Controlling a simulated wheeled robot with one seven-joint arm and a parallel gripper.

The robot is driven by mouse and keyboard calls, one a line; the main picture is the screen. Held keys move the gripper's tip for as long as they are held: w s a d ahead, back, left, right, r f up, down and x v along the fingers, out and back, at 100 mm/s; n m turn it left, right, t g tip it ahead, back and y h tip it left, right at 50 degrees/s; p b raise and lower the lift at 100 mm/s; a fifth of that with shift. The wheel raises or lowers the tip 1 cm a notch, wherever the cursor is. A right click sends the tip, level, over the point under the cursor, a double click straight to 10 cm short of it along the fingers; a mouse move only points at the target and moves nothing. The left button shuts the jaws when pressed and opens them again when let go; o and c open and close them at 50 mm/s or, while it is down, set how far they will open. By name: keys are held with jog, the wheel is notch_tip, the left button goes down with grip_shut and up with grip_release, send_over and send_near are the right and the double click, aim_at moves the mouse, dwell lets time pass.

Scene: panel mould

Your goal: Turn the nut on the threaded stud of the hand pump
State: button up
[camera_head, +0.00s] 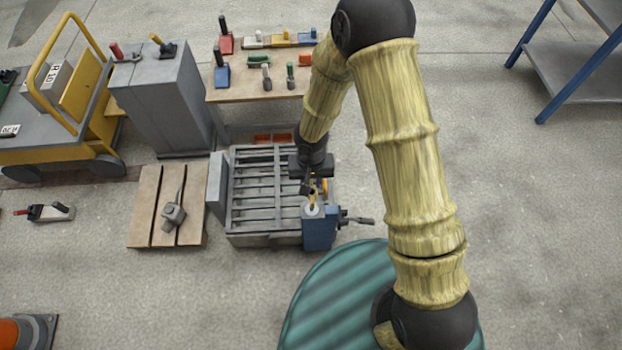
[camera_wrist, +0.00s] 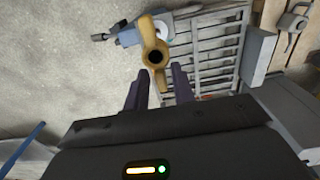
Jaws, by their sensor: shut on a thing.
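The hand pump (camera_head: 319,232) is a blue block with a pale round top and a dark lever on its right, at the front right corner of a grey slatted frame. In the wrist view the pump (camera_wrist: 129,38) is partly behind the nut. The nut (camera_wrist: 154,56) is brass-yellow with two wings and a dark centre. My gripper (camera_wrist: 160,82) is shut on the nut's near wing, between its two dark fingers. In the head view my gripper (camera_head: 313,183) is just above the pump's top. I cannot tell the stud from the nut's dark centre.
The slatted frame (camera_head: 236,239) lies beside the pump. A wooden pallet (camera_head: 141,208) with a grey tool is left of it. Behind stand a bench (camera_head: 240,97) with several tools, a grey cabinet (camera_head: 160,95) and a yellow-handled cart (camera_head: 58,157).

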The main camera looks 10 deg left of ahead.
aim_at(311, 183)
jog(key=shift+f+b, duration=2.65)
jog(key=shift+f, duration=0.25)
jog(key=shift+f+b, duration=1.55)
jog(key=shift+f, duration=0.35)
jog(key=o, duration=1.1)
jog(key=shift+c, duration=0.2)
jog(key=shift+r, duration=0.1)
notch_tip(311, 183, up, 17)
jog(key=p, duration=0.6)
jog(key=shift+r, duration=0.15)
